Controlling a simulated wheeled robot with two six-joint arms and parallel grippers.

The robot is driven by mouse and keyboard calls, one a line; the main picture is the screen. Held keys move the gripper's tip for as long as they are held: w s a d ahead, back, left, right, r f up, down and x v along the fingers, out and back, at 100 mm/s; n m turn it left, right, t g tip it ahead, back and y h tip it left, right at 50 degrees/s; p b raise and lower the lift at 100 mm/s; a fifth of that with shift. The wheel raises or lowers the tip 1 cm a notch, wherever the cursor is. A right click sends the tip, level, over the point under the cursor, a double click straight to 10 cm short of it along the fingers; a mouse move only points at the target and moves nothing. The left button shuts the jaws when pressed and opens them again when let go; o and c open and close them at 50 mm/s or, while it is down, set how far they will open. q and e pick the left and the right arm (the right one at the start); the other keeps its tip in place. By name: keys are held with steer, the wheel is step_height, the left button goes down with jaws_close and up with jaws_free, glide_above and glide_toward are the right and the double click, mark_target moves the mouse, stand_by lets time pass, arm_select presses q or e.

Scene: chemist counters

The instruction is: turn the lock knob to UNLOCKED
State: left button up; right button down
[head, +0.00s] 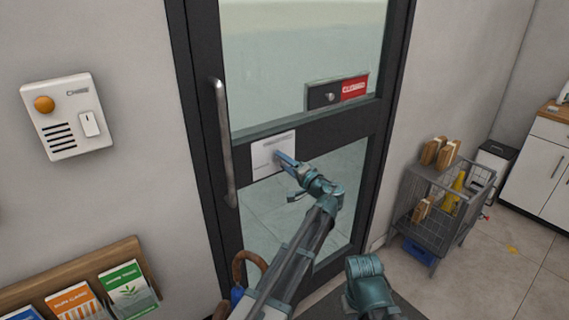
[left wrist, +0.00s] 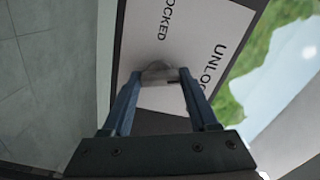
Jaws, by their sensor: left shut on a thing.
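The white lock plate (head: 262,160) is on the dark frame of the glass door. In the left wrist view the plate (left wrist: 190,25) carries the words LOCKED and UNLOCKED, the second partly hidden by a finger. The grey lock knob (left wrist: 157,72) sits between the fingertips. My left gripper (head: 280,156) is at the plate and is shut on the knob; it also shows in the left wrist view (left wrist: 158,80). The knob's pointing direction is unclear, and it is hidden in the head view. My right gripper is out of view.
A long metal door handle (head: 222,140) stands left of the plate. A black box with a red sign (head: 354,88) is higher on the door. An intercom (head: 68,145) and a leaflet rack (head: 75,275) are at left. A wire cart (head: 430,215) stands at right.

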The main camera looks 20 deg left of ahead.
arm_select(q)
steer(key=shift+m, duration=1.9)
steer(key=o, duration=1.4)
